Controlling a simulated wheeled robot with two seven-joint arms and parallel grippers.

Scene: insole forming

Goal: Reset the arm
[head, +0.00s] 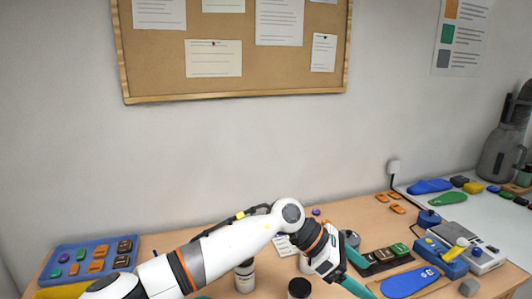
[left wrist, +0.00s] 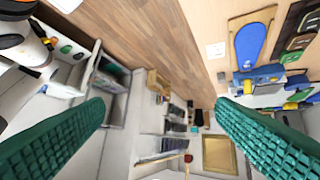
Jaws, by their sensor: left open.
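My left arm comes in from the left over the table (head: 210,290). Its gripper (head: 366,281) has teal fingers that point right and down, near a blue insole (head: 410,282). In the left wrist view the two ribbed teal fingers of the left gripper (left wrist: 160,106) stand wide apart with nothing between them. The blue insole also shows there (left wrist: 250,42), beyond the right finger. My right gripper is not in view.
A blue tray of small coloured parts (head: 60,269) is at the left. A dark holder with coloured pieces (head: 364,268) and a blue device (head: 440,254) lie near the gripper. A corkboard (head: 150,60) hangs on the wall.

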